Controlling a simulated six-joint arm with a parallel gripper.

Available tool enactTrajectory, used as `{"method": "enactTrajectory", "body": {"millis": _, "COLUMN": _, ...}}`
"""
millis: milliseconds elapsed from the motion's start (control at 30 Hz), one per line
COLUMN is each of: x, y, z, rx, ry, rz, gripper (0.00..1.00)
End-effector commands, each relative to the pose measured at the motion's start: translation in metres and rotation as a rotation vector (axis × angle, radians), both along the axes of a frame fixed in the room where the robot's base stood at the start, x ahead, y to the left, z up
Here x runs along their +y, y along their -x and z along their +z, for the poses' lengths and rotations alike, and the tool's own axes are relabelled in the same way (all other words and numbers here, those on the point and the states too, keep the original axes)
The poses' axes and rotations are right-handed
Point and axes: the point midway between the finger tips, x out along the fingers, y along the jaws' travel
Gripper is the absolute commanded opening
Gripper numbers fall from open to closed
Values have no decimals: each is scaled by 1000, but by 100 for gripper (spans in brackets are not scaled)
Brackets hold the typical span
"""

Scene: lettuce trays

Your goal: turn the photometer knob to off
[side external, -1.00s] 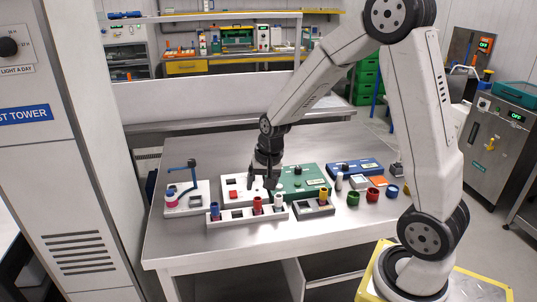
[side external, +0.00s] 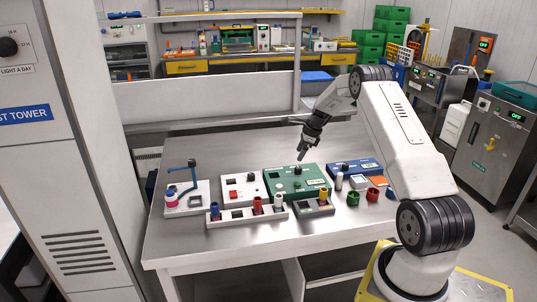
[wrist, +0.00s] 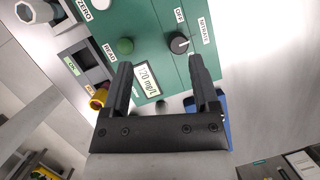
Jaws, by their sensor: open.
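The photometer is a green box; it shows in the wrist view (wrist: 150,50) and on the table in the side view (side external: 311,183). Its round black knob (wrist: 179,43) carries a light pointer mark that seems turned toward the NITRATE label, not the OFF label. The display (wrist: 147,78) reads 120 mg/L. My gripper (side external: 301,158) is above the photometer, tilted, in the side view. In the wrist view my gripper (wrist: 160,62) is open and empty, its fingers apart. The knob lies beyond the fingertips, nearer the right finger, and does not appear touched.
A white box with a red button (side external: 233,194) stands left of the photometer, and a blue device (side external: 345,166) stands to its right. A rack with colored-capped vials (side external: 241,217) and a small grey block (side external: 312,208) stand in front. The front table edge is clear.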

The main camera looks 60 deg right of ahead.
Motion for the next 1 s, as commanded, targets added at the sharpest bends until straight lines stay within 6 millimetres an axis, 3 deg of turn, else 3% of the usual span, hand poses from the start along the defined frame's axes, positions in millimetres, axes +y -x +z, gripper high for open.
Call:
{"method": "enactTrajectory", "body": {"millis": 100, "x": -23, "y": 9, "z": -9, "rx": -5, "ry": -43, "rz": -110, "gripper": 77}}
{"method": "enactTrajectory", "body": {"millis": 267, "x": -35, "y": 14, "z": -12, "rx": -11, "ry": -68, "rz": -173, "gripper": 77}}
{"method": "enactTrajectory", "body": {"millis": 667, "x": -34, "y": 11, "z": -20, "rx": -10, "ry": -69, "rz": -176, "gripper": 77}}
{"method": "enactTrajectory", "body": {"millis": 1000, "x": -28, "y": -2, "z": -54, "rx": -9, "ry": -69, "rz": -174, "gripper": 77}}
